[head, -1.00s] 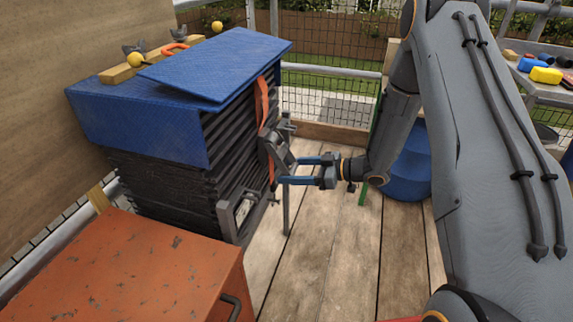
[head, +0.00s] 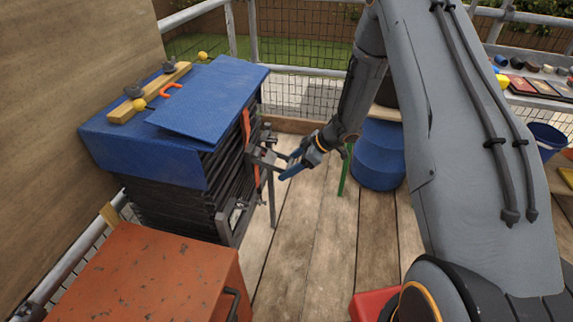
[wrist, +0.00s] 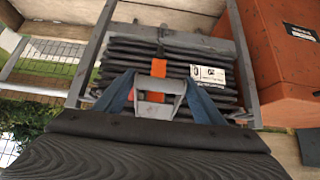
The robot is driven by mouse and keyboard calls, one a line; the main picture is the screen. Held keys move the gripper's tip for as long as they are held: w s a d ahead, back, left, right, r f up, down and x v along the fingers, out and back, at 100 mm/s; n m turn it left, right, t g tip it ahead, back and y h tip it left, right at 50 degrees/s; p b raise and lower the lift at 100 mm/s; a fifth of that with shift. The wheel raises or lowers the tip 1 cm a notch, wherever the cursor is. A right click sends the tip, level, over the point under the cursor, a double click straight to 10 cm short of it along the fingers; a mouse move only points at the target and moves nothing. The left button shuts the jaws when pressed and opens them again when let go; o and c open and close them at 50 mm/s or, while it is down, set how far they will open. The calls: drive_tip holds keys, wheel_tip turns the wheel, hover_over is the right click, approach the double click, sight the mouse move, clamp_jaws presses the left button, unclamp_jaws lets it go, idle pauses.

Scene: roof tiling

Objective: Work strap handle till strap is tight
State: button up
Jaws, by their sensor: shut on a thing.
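The orange strap (head: 247,132) runs down the front of a stack of dark tiles (head: 165,207) under a blue cover. Its grey ratchet handle (head: 265,157) sticks out from the stack. My gripper (head: 286,167) is at the handle, with its blue fingers on either side of it. In the wrist view, the fingers (wrist: 161,95) close on the sides of the grey handle (wrist: 158,98), and orange strap (wrist: 158,68) shows above and within its frame. I cannot tell how tight the strap is.
An orange metal box (head: 140,275) stands in front of the stack. A blue barrel (head: 379,153) stands behind my arm, right of a green post. Mesh railing (head: 310,95) bounds the far side. Plank floor (head: 300,240) is clear right of the stack.

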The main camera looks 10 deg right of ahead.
drive_tip(key=shift+w+d+r+p, duration=0.1)
drive_tip(key=shift+r+p, duration=0.85)
drive_tip(key=shift+r, duration=0.4)
drive_tip(key=o, duration=1.5)
drive_tip(key=shift+d+r, duration=0.1)
drive_tip(key=v, duration=0.7)
drive_tip(key=shift+r+b, duration=0.2)
drive_tip(key=shift+b, duration=0.1)
drive_tip(key=shift+d, duration=0.15)
